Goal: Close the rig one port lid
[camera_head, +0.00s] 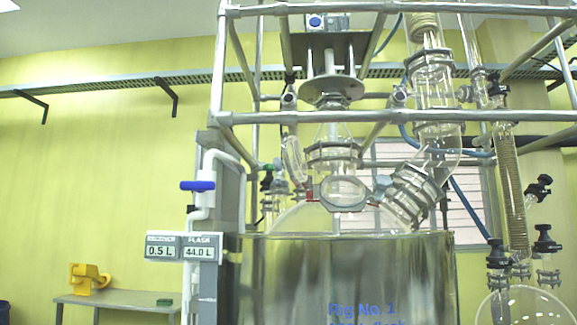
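Rig one is the steel vessel (290,275) marked "Rig No. 1", with a clear glass dome (285,218) above its rim. A round glass port (343,192) with a grey ring faces me at the front of the dome. Small red parts show by the port's ring. The hinge is too small to make out. My gripper is not in view.
A metal pipe frame (300,121) surrounds the glassware. A blue-handled valve (198,186) and a display panel (183,247) reading 0.5 L and 44.0 L stand left of the vessel. Glass columns (437,90) rise on the right. A side table (120,301) holds a yellow object (88,278).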

